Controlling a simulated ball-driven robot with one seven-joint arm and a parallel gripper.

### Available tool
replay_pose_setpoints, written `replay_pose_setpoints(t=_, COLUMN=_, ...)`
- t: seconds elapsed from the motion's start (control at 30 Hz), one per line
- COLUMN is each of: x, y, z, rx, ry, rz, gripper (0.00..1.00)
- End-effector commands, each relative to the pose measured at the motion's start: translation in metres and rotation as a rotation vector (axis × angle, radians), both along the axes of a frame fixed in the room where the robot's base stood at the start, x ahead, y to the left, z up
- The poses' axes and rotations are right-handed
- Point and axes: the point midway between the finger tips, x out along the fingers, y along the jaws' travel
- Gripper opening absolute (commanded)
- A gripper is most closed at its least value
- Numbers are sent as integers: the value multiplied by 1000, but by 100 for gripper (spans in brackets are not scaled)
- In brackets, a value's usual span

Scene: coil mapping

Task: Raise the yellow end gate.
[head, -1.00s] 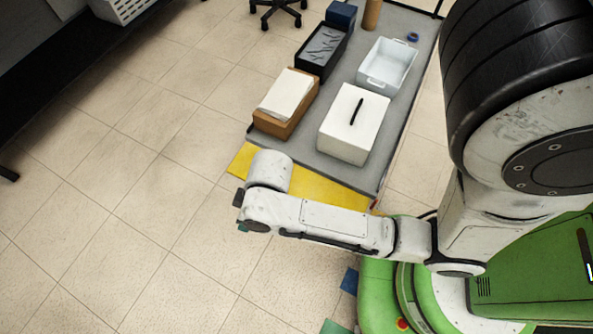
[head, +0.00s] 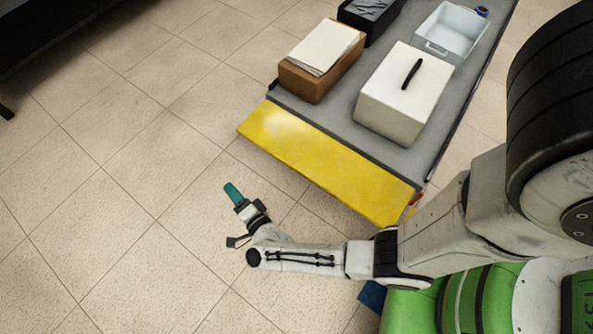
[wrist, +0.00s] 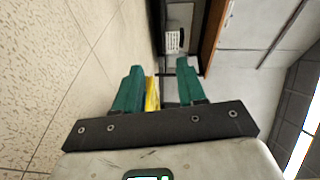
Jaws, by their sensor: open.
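The yellow end gate (head: 330,165) hangs folded down and outward along the near end of the grey cart (head: 345,107) in the head view. My gripper (head: 234,193) is left of the gate and apart from it, over the tiled floor. In the wrist view my gripper (wrist: 158,88) has its two green fingers spread, with nothing held between them. A strip of the yellow gate (wrist: 152,94) shows beyond the gap between the fingers. Much of the gate is hidden there behind the fingers and the gripper body.
On the cart stand a white box with a black handle (head: 402,95), a brown box with papers (head: 321,65), a pale tray (head: 452,32) and a dark bin (head: 368,18). The tiled floor (head: 110,190) on the left is clear.

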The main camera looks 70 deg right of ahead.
Motion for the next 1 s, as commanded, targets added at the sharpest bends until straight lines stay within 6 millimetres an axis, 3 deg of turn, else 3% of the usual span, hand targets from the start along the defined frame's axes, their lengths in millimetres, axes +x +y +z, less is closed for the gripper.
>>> replay_pose_setpoints(t=0.03, x=-14, y=-14, z=-37, rx=7, ry=-18, rz=-99, gripper=40)
replay_pose_setpoints(t=0.2, x=-80, y=-57, z=-94, rx=-21, ry=-93, rz=-448, gripper=40)
replay_pose_setpoints(t=0.33, x=-133, y=-76, z=-119, rx=-91, ry=-144, rz=-670, gripper=40)
replay_pose_setpoints(t=0.5, x=-180, y=-84, z=-128, rx=-183, ry=-191, rz=-851, gripper=40)
replay_pose_setpoints(t=0.6, x=-194, y=-85, z=-128, rx=-214, ry=-206, rz=-899, gripper=40)
replay_pose_setpoints(t=0.77, x=-199, y=-94, z=-125, rx=-223, ry=-210, rz=-923, gripper=40)
replay_pose_setpoints(t=1.0, x=-193, y=-134, z=-115, rx=-225, ry=-211, rz=-924, gripper=40)
